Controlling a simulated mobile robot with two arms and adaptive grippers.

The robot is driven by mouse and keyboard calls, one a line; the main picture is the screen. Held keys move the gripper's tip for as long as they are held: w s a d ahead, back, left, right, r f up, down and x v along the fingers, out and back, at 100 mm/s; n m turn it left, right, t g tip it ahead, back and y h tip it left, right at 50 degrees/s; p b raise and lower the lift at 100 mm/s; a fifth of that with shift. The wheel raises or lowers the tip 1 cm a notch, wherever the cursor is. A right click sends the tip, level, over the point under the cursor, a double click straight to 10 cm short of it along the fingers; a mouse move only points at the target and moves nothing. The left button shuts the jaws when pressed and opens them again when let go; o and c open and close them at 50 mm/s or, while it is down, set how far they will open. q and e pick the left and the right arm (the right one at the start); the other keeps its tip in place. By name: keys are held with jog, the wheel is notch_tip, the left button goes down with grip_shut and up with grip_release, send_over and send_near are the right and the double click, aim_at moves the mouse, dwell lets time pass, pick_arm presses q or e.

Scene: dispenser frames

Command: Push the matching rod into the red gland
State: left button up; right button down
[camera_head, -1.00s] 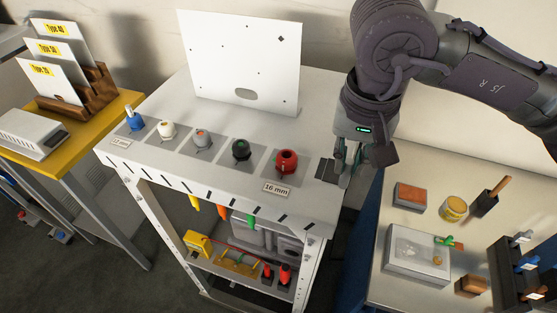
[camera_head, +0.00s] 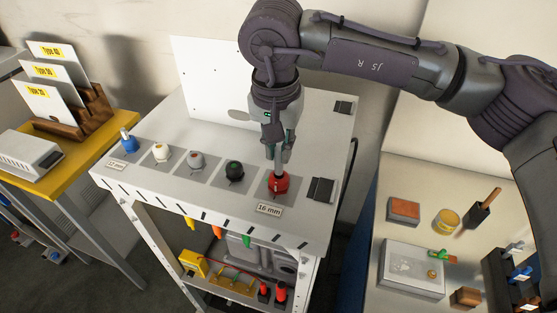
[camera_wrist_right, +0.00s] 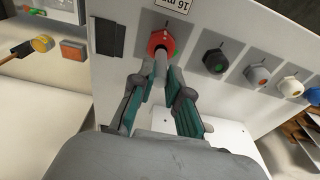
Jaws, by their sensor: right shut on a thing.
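The red gland (camera_head: 278,184) sits on a grey plate by the "16 mm" label at the right end of the row; it also shows in the right wrist view (camera_wrist_right: 161,39). My right gripper (camera_head: 279,160) is directly above it, pointing down. It is shut on a grey rod (camera_wrist_right: 161,63), seen between the fingers in the right wrist view. The rod's far end meets the red gland's opening; I cannot tell how deep it sits. The fingers hide most of the rod in the head view. My left gripper is not in view.
A black gland (camera_head: 235,171), a grey gland (camera_head: 196,160), a white gland (camera_head: 161,152) and a blue gland (camera_head: 129,141) with a rod in it line the bench to the left. A white panel (camera_head: 207,75) stands behind. A side table (camera_head: 395,165) holds several items.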

aim_at(279, 172)
notch_tip(279, 172, down, 4)
jog(key=shift+r+b, duration=0.25)
jog(key=shift+b, duration=0.4)
jog(key=shift+f, duration=0.3)
jog(key=shift+f, duration=0.1)
jog(key=c, duration=1.2)
grip_release()
jog(key=shift+o, duration=0.2)
